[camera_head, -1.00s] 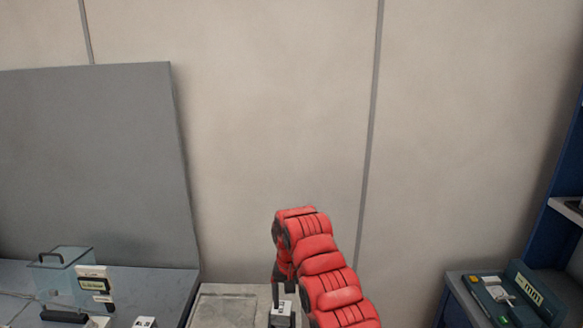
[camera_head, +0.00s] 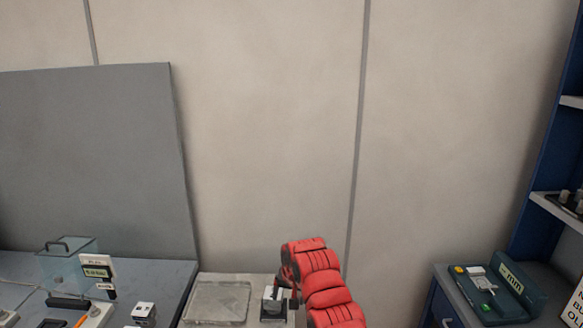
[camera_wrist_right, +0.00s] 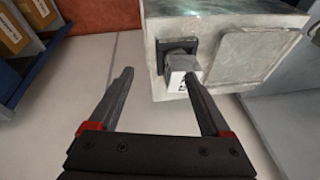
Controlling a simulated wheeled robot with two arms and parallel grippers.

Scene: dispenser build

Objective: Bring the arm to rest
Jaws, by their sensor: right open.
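My right arm (camera_head: 325,285) is red and comes up from the bottom of the head view, bent over near the right edge of a pale pedestal. Its gripper is mostly hidden there. In the right wrist view my right gripper (camera_wrist_right: 157,78) is open, with nothing between its fingers. A small white and grey block (camera_wrist_right: 182,70) on a black base stands on the pedestal (camera_wrist_right: 245,55), beside and partly behind the right-hand finger; I cannot tell if they touch. The block also shows in the head view (camera_head: 273,298). My left gripper is not in view.
A grey bench with a clear box (camera_head: 68,270) and small parts is at left, before a grey panel (camera_head: 90,160). A blue cabinet with a green device (camera_head: 500,290) and a blue shelf (camera_head: 545,200) are at right. The wall between is bare.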

